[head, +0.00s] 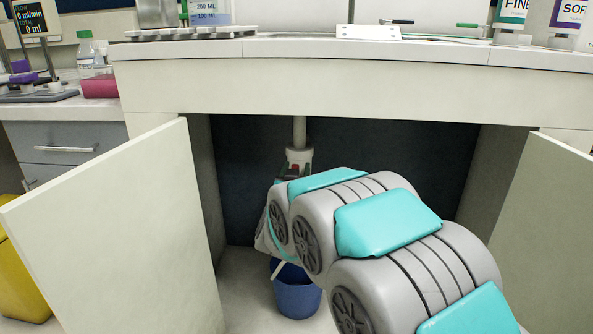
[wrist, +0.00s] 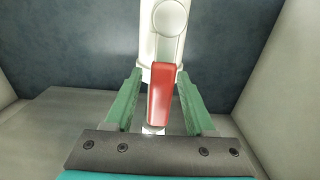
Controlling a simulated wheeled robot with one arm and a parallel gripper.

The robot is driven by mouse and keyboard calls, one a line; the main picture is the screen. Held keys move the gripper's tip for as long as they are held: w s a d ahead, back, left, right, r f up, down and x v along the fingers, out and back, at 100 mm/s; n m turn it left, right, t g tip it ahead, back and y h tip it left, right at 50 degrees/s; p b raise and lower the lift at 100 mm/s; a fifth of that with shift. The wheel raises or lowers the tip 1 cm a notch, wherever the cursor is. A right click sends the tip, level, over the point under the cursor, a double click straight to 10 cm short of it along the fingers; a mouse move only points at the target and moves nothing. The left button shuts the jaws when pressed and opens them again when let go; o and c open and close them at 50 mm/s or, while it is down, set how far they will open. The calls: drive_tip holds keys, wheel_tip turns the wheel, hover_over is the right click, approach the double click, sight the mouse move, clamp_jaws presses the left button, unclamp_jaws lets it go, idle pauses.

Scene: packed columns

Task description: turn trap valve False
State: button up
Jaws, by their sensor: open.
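The trap valve's red lever (wrist: 161,95) shows in the wrist view, hanging down along the front of a white pipe fitting (wrist: 164,35). My gripper (wrist: 160,92) is open, with one green finger to the left of the lever and one to the right. Gaps show between the lever and both fingers. In the head view a small red part of the valve (head: 295,168) shows under the sink below the white drain pipe (head: 299,131). My arm hides most of the valve and my gripper's fingers there.
A blue bucket (head: 297,292) stands on the cabinet floor below the valve. The left cabinet door (head: 120,245) and right cabinet door (head: 545,235) stand open on both sides of my arm. The counter edge (head: 340,85) runs above it.

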drive_tip(key=shift+c, duration=0.2)
clamp_jaws()
idle(0.3)
idle(0.9)
